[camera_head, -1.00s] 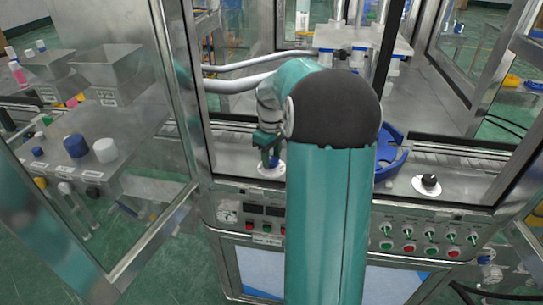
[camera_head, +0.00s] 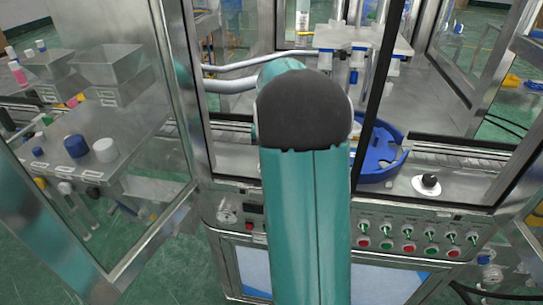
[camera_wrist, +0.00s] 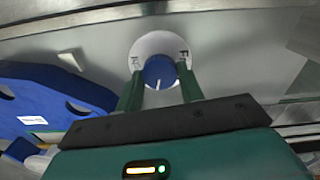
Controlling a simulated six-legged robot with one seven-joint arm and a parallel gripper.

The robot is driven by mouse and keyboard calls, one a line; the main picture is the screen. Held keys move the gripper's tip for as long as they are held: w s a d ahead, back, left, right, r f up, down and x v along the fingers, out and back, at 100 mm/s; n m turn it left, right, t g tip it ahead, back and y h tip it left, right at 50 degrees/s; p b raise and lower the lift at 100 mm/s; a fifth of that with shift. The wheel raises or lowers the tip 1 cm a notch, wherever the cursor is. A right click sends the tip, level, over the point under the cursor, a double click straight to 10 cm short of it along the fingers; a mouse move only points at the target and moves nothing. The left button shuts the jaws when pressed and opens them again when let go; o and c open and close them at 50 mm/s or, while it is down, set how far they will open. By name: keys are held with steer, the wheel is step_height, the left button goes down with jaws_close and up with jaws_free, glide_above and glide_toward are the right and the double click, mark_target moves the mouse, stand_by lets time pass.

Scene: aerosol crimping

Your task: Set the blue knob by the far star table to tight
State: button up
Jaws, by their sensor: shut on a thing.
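The blue knob (camera_wrist: 160,70) sits on a round white dial (camera_wrist: 149,46) in the wrist view. Small dark marks show on the left and right of the dial, too small to read. A white pointer line on the knob faces toward my gripper. My gripper (camera_wrist: 161,86) has its two green fingers on either side of the knob and is shut on it. A blue star table (camera_wrist: 50,93) lies to the left in the wrist view, and at the right of my arm in the head view (camera_head: 378,165). My arm hides the knob and gripper in the head view.
A black knob (camera_head: 427,184) on a white disc sits at the right of the machine deck. A row of buttons and switches (camera_head: 410,240) is on the front panel. Metal door frames and glass stand on both sides. A white tab (camera_wrist: 70,60) is near the dial.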

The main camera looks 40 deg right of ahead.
steer(key=m, duration=0.5)
steer(key=shift+m, duration=0.4)
stand_by(0.3)
steer(key=o, duration=1)
steer(key=shift+r, duration=0.15)
step_height(320, 180, up, 14)
steer(key=shift+f, duration=0.2)
steer(key=shift+a, duration=0.1)
